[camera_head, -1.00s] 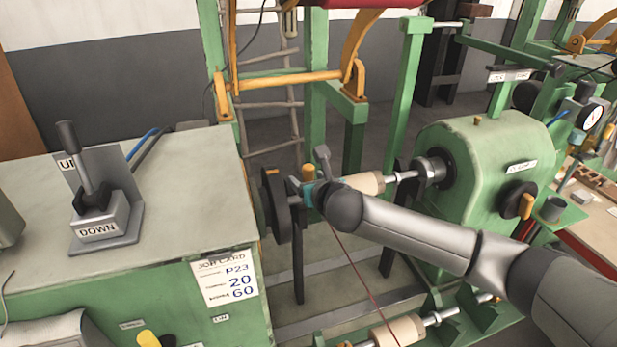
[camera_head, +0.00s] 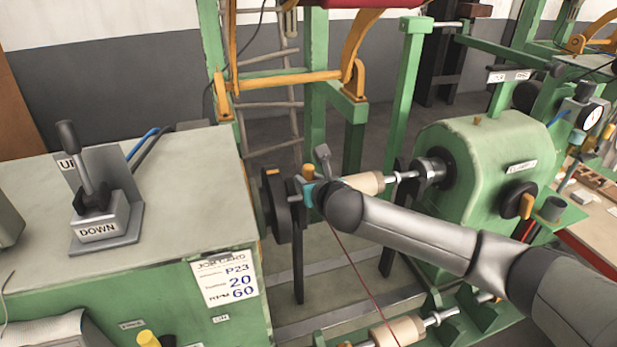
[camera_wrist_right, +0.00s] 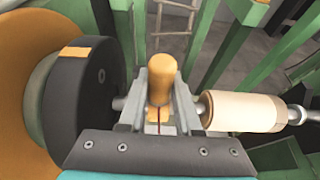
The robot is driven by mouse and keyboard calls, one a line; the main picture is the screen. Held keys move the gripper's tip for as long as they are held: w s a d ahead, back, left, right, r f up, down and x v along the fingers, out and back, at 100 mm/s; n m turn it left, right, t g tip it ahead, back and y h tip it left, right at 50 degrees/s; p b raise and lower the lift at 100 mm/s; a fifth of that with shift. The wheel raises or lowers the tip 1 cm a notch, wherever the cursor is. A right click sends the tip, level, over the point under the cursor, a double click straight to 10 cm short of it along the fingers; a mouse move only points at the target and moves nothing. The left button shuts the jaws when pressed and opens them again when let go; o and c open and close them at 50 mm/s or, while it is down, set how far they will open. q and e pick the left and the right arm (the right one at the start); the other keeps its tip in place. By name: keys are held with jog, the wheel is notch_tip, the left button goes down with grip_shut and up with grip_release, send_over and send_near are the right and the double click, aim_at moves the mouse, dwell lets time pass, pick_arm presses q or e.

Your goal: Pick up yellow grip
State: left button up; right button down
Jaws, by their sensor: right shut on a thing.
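The yellow grip (camera_wrist_right: 160,80) is an upright orange-yellow knob, centred between the fingers of my right gripper (camera_wrist_right: 160,105) in the right wrist view. In the head view the top of the yellow grip (camera_head: 308,171) shows just above my right gripper (camera_head: 311,188). My right gripper is shut on the grip, between a black wheel (camera_head: 281,205) on the left and a cream coil (camera_head: 368,183) on the right. The lower part of the grip is partly hidden by the fingers. My left gripper is not in view.
A green machine housing (camera_head: 480,165) stands right of the coil, joined by a metal shaft. A green bench on the left carries an UP/DOWN lever (camera_head: 85,175). Another cream coil (camera_head: 398,332) lies low in front. Green posts and an orange bar (camera_head: 285,80) stand behind.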

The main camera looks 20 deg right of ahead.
aim_at(309, 166)
jog(key=shift+r, duration=0.1)
notch_tip(309, 166, up, 20)
jog(key=p, duration=0.2)
jog(key=shift+p, duration=0.3)
jog(key=c, duration=1.2)
grip_release()
grip_shut()
